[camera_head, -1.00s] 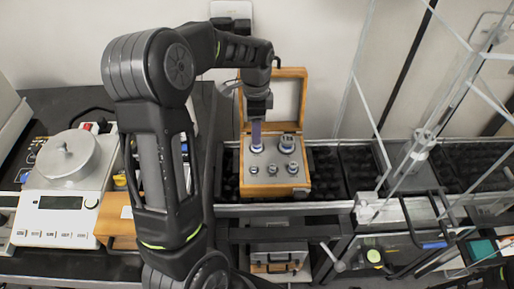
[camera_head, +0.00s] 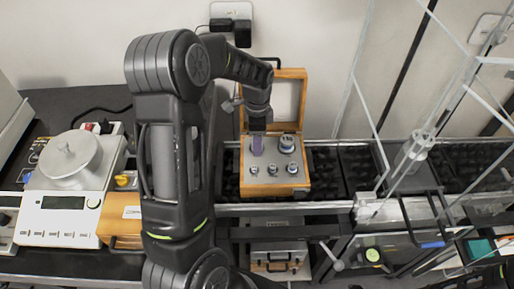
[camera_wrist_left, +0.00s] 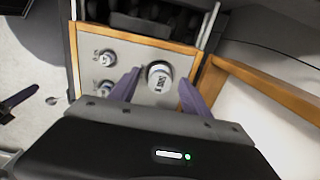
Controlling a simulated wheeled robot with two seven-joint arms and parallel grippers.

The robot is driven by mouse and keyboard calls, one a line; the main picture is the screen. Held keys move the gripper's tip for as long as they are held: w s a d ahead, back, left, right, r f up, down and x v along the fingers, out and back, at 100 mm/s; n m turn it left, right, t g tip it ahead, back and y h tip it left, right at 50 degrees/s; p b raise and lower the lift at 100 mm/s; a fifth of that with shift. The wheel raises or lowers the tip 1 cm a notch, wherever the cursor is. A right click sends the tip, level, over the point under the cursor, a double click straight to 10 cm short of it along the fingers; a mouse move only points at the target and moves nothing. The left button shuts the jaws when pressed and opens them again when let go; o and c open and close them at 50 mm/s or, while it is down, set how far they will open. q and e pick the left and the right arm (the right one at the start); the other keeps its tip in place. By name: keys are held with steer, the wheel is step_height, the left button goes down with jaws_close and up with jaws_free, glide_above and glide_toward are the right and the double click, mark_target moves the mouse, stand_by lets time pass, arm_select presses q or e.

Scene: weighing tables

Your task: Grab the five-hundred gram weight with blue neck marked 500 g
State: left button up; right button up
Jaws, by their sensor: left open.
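The wooden weight box (camera_head: 303,190) stands open in the middle of the head view, with several metal weights on its grey panel. My left gripper (camera_head: 257,146) points down over the box's back left weight and hides most of it there. In the left wrist view, this large round weight (camera_wrist_left: 159,77) lies between the two open purple fingers (camera_wrist_left: 158,95), just ahead of them. Its marking is too small to read surely. Another large weight (camera_head: 287,144) stands at the back right. Smaller weights (camera_head: 272,169) line the front.
The raised lid (camera_head: 290,73) stands behind the weights. A white scale (camera_head: 60,217) with a metal pan is at the left. Clear-walled frames and metal bars (camera_head: 412,160) stand at the right. A black rack (camera_head: 350,170) adjoins the box.

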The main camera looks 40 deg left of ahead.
arm_select(q)
steer(key=shift+c, duration=0.5)
jaws_close()
stand_by(1.1)
